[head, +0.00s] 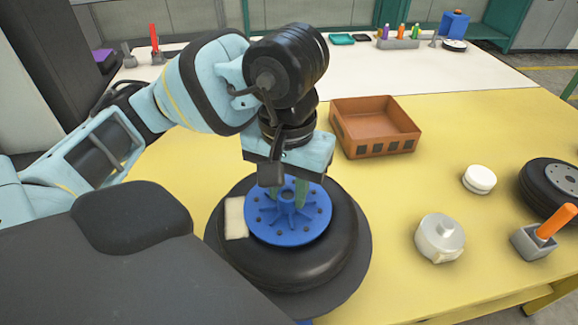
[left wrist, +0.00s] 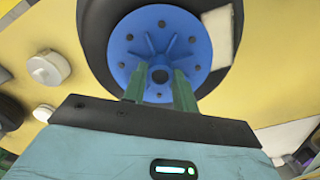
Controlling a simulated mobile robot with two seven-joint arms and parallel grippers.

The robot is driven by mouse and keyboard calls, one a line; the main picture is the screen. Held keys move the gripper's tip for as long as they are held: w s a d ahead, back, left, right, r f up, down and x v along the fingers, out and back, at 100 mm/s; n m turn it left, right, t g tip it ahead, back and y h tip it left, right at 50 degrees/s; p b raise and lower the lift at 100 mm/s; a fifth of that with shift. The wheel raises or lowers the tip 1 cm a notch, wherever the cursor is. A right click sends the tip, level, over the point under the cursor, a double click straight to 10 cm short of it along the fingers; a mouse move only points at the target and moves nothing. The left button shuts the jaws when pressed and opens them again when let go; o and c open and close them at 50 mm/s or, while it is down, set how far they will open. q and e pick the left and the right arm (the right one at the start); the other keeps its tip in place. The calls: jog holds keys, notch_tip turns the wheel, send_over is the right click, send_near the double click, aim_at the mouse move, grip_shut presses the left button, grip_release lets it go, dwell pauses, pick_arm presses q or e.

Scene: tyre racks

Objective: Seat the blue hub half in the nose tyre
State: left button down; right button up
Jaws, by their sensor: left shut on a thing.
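The blue hub half (head: 288,232) is a round ribbed disc with bolt holes. It lies over the middle of the black nose tyre (head: 318,268), which rests flat on a dark round base on the yellow table. My left gripper (head: 290,197) is above the disc with its green fingers shut on the hub's central part. The left wrist view also shows the hub half (left wrist: 185,50), the fingers (left wrist: 160,90) and part of the tyre (left wrist: 95,40). I cannot tell how deep the hub sits in the tyre. My right gripper is not in view.
A pale block (head: 235,218) lies on the tyre beside the hub. An empty orange-brown crate (head: 375,150) stands behind. To the right are a silver lidded pot (head: 439,238), a white round tub (head: 479,179), an orange-handled tool in a grey holder (head: 530,243) and another wheel (head: 535,185).

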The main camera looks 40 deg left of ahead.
pick_arm(q)
jog(key=shift+f, duration=0.25)
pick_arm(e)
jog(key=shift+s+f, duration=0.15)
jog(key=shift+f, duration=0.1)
pick_arm(q)
jog(key=shift+c, duration=2.1)
grip_release()
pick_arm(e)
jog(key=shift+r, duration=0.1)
pick_arm(q)
jog(key=shift+r, duration=0.1)
jog(key=shift+r+p, duration=0.9)
jog(key=shift+r, duration=0.95)
notch_tip(320, 180, up, 4)
jog(key=shift+r+p, duration=0.15)
jog(key=shift+p, duration=0.95)
jog(key=shift+r+p, duration=0.45)
jog(key=shift+r, duration=0.45)
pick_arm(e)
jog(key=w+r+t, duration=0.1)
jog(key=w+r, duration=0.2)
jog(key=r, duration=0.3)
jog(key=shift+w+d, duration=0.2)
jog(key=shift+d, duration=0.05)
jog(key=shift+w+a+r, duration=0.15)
